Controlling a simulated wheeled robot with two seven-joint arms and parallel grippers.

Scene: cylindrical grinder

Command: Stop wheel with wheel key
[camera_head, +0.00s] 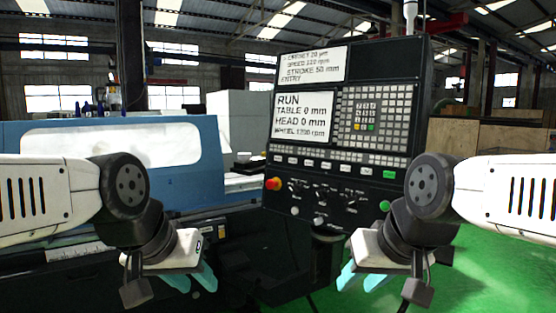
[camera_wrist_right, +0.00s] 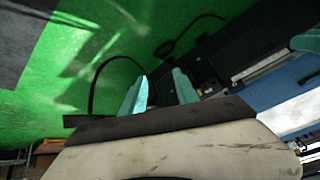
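The black control panel (camera_head: 345,130) stands upright in the middle of the head view. Its screen (camera_head: 303,117) reads RUN, table 0 mm, head 0 mm and wheel about 1200 rpm. A row of small white keys (camera_head: 325,166) runs below the screen; their labels are too small to read, so I cannot tell which is the wheel key. My left gripper (camera_head: 197,286) is open and empty, low and left of the panel. My right gripper (camera_head: 357,286) is open and empty, low in front of the panel's right side; its parted fingers show in the right wrist view (camera_wrist_right: 158,90).
A red-orange knob (camera_head: 273,184) and green buttons (camera_head: 385,206) sit on the panel's lower face. The blue machine housing (camera_head: 185,135) stands to the left. Green floor (camera_head: 480,270) is open at the right, with wooden crates (camera_head: 490,140) behind.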

